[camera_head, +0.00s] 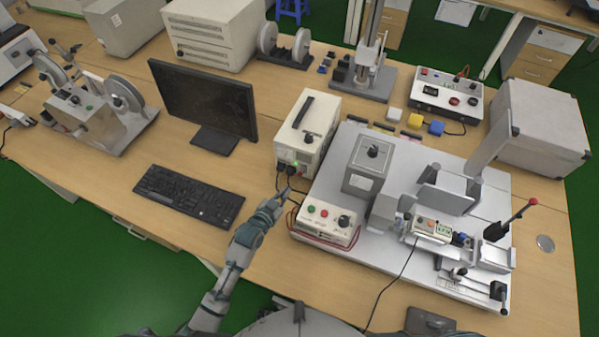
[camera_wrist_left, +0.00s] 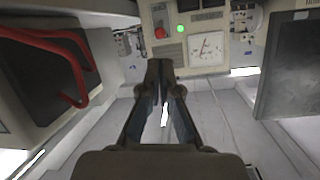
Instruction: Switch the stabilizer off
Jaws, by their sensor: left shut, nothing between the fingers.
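The stabilizer (camera_head: 305,128) is a white box with a black top handle, standing at the middle of the table. Its front panel (camera_wrist_left: 207,48) shows in the left wrist view with a lit green lamp (camera_wrist_left: 180,28), a red switch (camera_wrist_left: 160,32) and a dial meter. The lamp also glows green in the head view (camera_head: 298,163). My left gripper (camera_head: 283,194) is in front of and below this panel, apart from it. In the left wrist view its fingers (camera_wrist_left: 164,68) are together and empty, just below the red switch. My right gripper is not seen.
A control box (camera_head: 327,223) with coloured buttons and red cables stands close to the right of my left gripper. A monitor (camera_head: 203,100) and a keyboard (camera_head: 188,194) are to the left. A test rig on a white plate (camera_head: 350,259) fills the right. Bare wood lies between keyboard and gripper.

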